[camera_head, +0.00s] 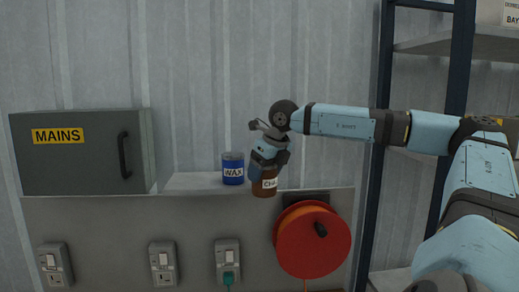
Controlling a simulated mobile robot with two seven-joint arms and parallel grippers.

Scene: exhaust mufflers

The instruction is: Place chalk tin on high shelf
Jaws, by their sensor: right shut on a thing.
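The chalk tin (265,188) is a brown-red tin with a white label, partly readable as "CHA". My right gripper (266,168) comes down from above and is shut on the tin. The gripper hides the tin's upper part. The tin overlaps the front edge of the grey ledge in the picture; I cannot tell whether it touches it. My left gripper is not in view.
A blue tin labelled "WAX" (233,169) stands on the ledge (190,182) just left of the gripper. A grey "MAINS" box (84,175) is at the left. A red cable reel (313,243) and sockets (162,262) are below. A labelled box (498,12) sits on the high shelf.

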